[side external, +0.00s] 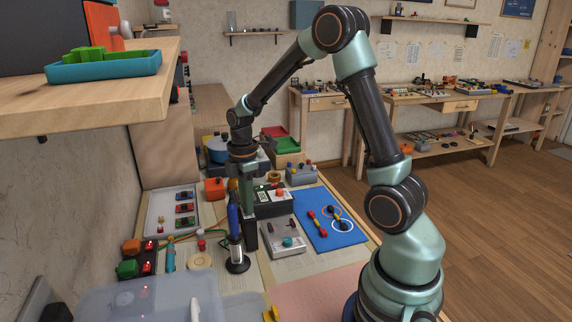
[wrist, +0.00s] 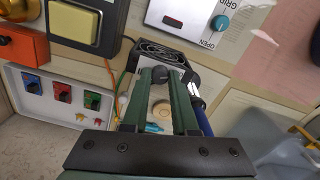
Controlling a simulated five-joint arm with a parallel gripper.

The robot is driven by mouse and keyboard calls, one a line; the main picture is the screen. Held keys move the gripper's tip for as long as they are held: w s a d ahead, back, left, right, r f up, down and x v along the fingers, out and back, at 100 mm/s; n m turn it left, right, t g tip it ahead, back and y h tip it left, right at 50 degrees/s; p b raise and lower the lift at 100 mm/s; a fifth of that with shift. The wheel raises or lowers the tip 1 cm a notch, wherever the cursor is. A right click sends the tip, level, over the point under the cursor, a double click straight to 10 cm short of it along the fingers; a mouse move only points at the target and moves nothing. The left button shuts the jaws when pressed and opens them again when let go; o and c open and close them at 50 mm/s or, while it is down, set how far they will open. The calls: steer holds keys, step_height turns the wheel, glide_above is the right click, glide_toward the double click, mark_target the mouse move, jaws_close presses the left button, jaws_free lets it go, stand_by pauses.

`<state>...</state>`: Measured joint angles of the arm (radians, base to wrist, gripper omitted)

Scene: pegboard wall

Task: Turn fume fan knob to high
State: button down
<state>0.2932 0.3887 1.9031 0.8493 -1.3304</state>
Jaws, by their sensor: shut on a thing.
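The fume fan (wrist: 160,52) is a black box with a grille, seen in the wrist view just past my fingertips. In the side view its dark body (side external: 251,236) stands upright below my gripper. A dark round knob (wrist: 159,74) sits between the tips of my gripper (wrist: 164,77), which are closed on it. Its pointer and setting marks are not readable. In the side view my gripper (side external: 248,206) points straight down, and the knob is hidden there.
A soldering iron with a blue handle (side external: 234,222) stands close to the fan, left of my gripper. A grey panel with a teal knob (side external: 287,242) is to the right. A white tray (side external: 154,227) lies left. A clear bin (side external: 140,300) and shelf (side external: 100,101) are nearby.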

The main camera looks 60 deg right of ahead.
steer(key=shift+m, duration=0.3)
steer(key=m, duration=0.3)
steer(key=shift+m, duration=0.4)
steer(key=m, duration=0.3)
steer(key=shift+m, duration=0.3)
steer(key=m, duration=0.3)
steer(key=shift+m, duration=0.3)
steer(key=m, duration=1.1)
steer(key=shift+m, duration=0.4)
steer(key=m, duration=0.6)
steer(key=shift+r, duration=0.1)
steer(key=shift+m, duration=0.3)
